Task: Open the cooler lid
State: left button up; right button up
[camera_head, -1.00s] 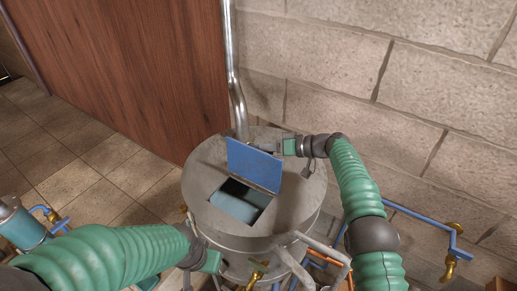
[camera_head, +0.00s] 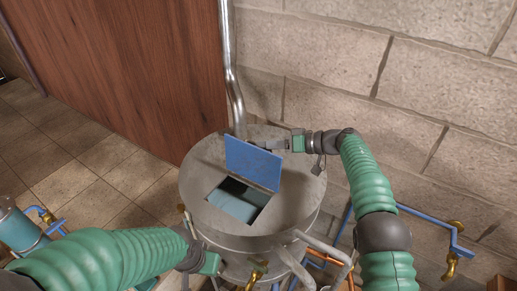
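The cooler is a round grey metal drum (camera_head: 205,165) in the middle of the head view. Its blue lid (camera_head: 252,164) stands raised, close to upright, at the back of a square opening (camera_head: 238,201) in the top. Pale blue shows inside the opening. My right gripper (camera_head: 281,145) is at the upper right edge of the lid, partly behind it; its fingertips are too hidden to tell whether they touch or grip it. My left gripper (camera_head: 211,264) is low at the drum's front left side, away from the lid; its fingers are not clear.
A metal pipe (camera_head: 233,70) rises behind the drum along a wooden panel (camera_head: 120,65). A block wall (camera_head: 400,100) stands behind and to the right. Blue pipes with brass taps (camera_head: 451,262) run at the right. A blue-green vessel (camera_head: 18,228) stands at the left.

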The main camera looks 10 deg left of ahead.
jog(key=b+v, duration=0.4)
jog(key=v, duration=1)
jog(key=shift+w+f, duration=0.1)
jog(key=shift+f, duration=0.05)
jog(key=shift+a, duration=0.15)
